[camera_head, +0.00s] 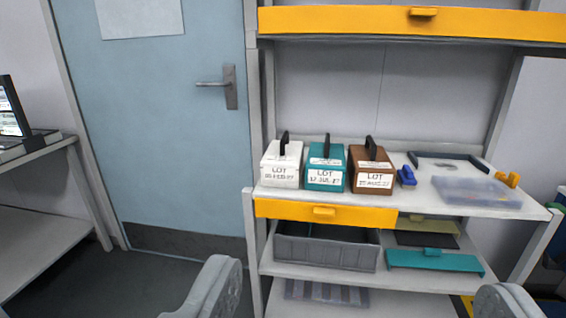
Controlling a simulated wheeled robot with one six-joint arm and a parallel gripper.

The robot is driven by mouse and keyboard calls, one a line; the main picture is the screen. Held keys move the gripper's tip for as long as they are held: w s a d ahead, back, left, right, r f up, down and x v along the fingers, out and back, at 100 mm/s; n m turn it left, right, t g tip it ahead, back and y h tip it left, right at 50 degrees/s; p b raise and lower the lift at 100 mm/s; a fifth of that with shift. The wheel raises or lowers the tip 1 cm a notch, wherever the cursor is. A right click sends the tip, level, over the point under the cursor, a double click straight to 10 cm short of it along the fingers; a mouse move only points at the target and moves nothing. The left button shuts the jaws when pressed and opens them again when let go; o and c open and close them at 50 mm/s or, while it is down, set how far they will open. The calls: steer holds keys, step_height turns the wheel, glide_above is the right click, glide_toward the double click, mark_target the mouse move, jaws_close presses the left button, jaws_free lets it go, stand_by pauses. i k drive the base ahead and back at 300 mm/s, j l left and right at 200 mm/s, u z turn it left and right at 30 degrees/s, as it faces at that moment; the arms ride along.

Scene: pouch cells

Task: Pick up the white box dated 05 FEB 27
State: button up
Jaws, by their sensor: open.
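The white box (281,166) stands upright on the shelf's middle board at the left end, with a black handle on top. Its label reads LOT and a date ending in FEB 27; the day is too blurred to be sure. A teal box (325,169) stands just right of it, labelled LOT with a JUL 27 date. A brown box (371,172) follows, labelled LOT with an AUG 27 date. My gripper (360,293) is open and empty, its two grey fingers wide apart at the bottom edge, in front of the shelf and well short of the boxes.
On the same board (400,201) lie a blue clip-like part (406,176), a dark frame (447,157) and a clear tray (476,192). A yellow shelf edge (410,22) spans above. A grey bin (327,249) sits below. A blue door (165,130) and a side table (45,205) are left.

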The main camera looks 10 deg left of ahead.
mark_target(281, 165)
steer(key=i+l, duration=0.1)
steer(key=i, duration=0.4)
steer(key=i+l, duration=0.15)
steer(key=i, duration=0.35)
steer(key=i+l, duration=0.1)
steer(key=i, duration=0.4)
steer(key=j+u, duration=0.05)
